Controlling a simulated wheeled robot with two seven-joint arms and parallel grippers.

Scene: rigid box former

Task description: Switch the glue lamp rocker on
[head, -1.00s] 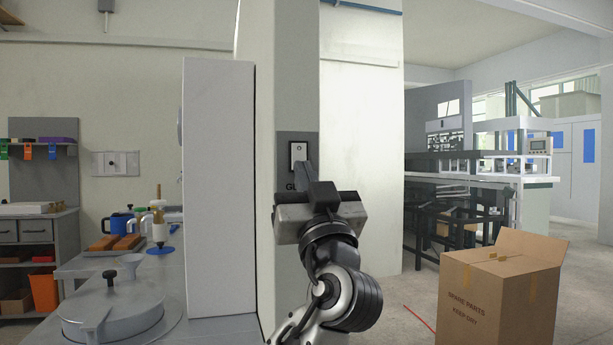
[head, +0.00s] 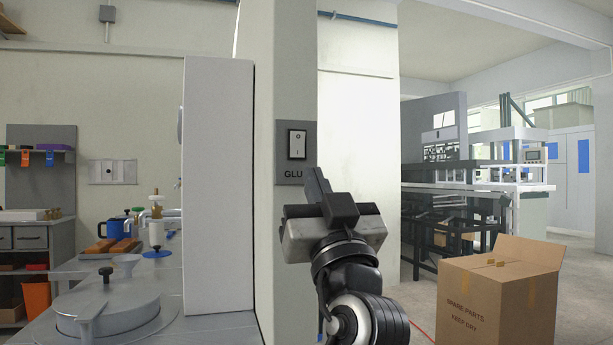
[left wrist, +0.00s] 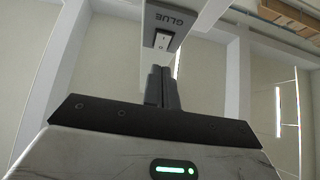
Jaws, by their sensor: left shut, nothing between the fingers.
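The glue lamp rocker (head: 297,144) is a white switch in a black frame on a grey plate (head: 289,170) on the pillar, with letters reading "GLU" below it. My left gripper (head: 317,180) is shut and empty, its fingers pointing up, below and to the right of the rocker in the head view. In the left wrist view the rocker (left wrist: 162,40) shows on its plate marked "GLUE", beyond the shut fingertips (left wrist: 160,72). The fingertips look apart from the rocker. My right gripper is not in view.
A tall grey panel (head: 219,190) stands left of the pillar. An open cardboard box (head: 490,300) stands on the floor at right.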

